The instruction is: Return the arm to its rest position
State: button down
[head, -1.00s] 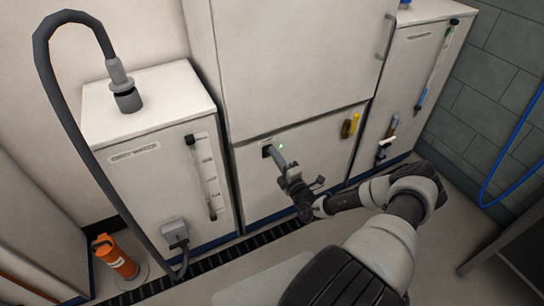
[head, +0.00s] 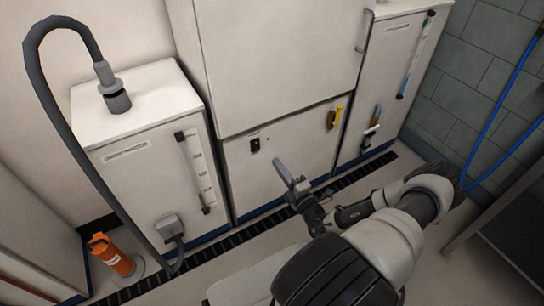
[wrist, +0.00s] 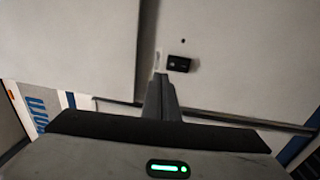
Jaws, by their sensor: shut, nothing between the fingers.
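My gripper (head: 286,174) is in front of the lower panel of the middle white cabinet (head: 290,150). Its fingers are shut together with nothing between them, and they point up and left toward the panel. In the wrist view my shut gripper (wrist: 160,88) points at the cabinet face. A small black switch (head: 255,145) sits on the panel, apart from the fingertips; this switch also shows in the wrist view (wrist: 179,64). My arm reaches in from the lower right, bent at the elbow.
A grey-water cabinet (head: 150,155) with a thick hose (head: 60,120) stands at left. An orange cylinder (head: 112,255) stands on the floor. A yellow handle (head: 335,116) is on the middle cabinet. A floor grate (head: 215,240) runs along the cabinets. A table (head: 500,225) is at right.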

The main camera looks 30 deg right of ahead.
jog(key=shift+s+r, duration=0.1)
jog(key=shift+s, duration=0.7)
